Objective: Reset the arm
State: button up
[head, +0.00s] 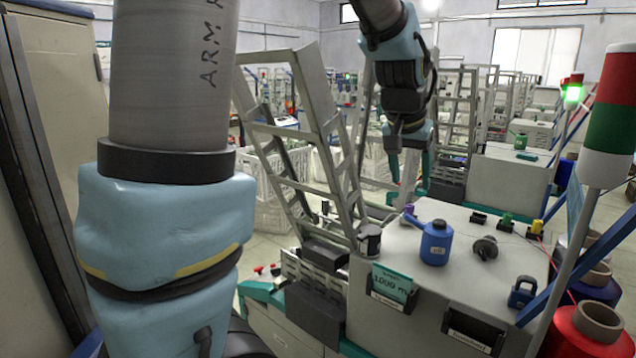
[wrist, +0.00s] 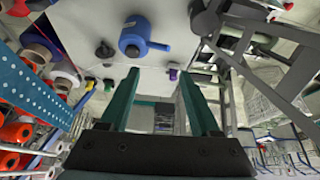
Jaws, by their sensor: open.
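My arm rises at the left of the head view and comes down again near the middle. My gripper (head: 408,172) hangs above and behind the white machine top (head: 395,262), its teal fingers pointing down. In the wrist view my gripper (wrist: 165,88) shows two teal fingers spread wide apart, with nothing between them. A blue oil can (head: 436,242) with a spout stands on the machine top, apart from the gripper. It also shows in the wrist view (wrist: 134,36).
A grey metal rack (head: 318,150) leans up left of the gripper. A black knob (head: 485,247) and a card marked 1000 m (head: 392,284) are at the machine. A signal post (head: 607,115) and a red spool (head: 585,335) stand at right. A cabinet (head: 45,170) is at left.

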jog(key=s+a+f+n+g+y+b, duration=0.1)
jog(key=s+a+f+n+b, duration=0.2)
jog(key=a+f, duration=0.8)
jog(key=s+a+f+n+g+y+b, duration=0.1)
jog(key=s+a+f+b, duration=0.4)
jog(key=a+f, duration=0.6)
jog(key=s+a+n, duration=0.1)
jog(key=a, duration=0.2)
jog(key=shift+s+f+n+g+y, duration=0.2)
jog(key=shift+n+g+y, duration=0.1)
jog(key=shift+n+y, duration=0.1)
